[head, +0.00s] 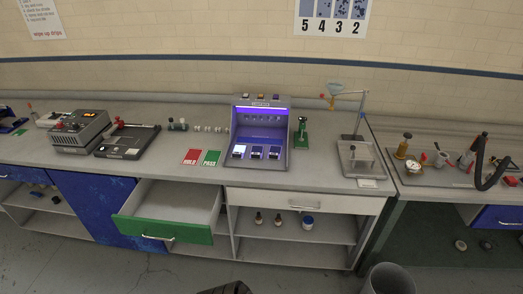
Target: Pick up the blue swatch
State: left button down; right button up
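I cannot pick out the blue swatch for certain. A grey viewing cabinet (284,160) with a violet lamp (262,109) stands on the bench near the middle. On its floor lie three small flat pieces side by side: a whitish one (239,151) at left, a dark one (257,152) in the middle and another dark one (274,153) at right. The violet light makes their true colours hard to tell.
A red card (193,157) and a green card (211,158) lie left of the cabinet. A green-fronted drawer (160,231) stands open below the bench. A funnel stand (361,125) is at right. A bin (388,280) stands on the floor at lower right.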

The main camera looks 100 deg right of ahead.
aim_at(239, 150)
jog(key=k, duration=1.25)
jog(key=z, duration=1.8)
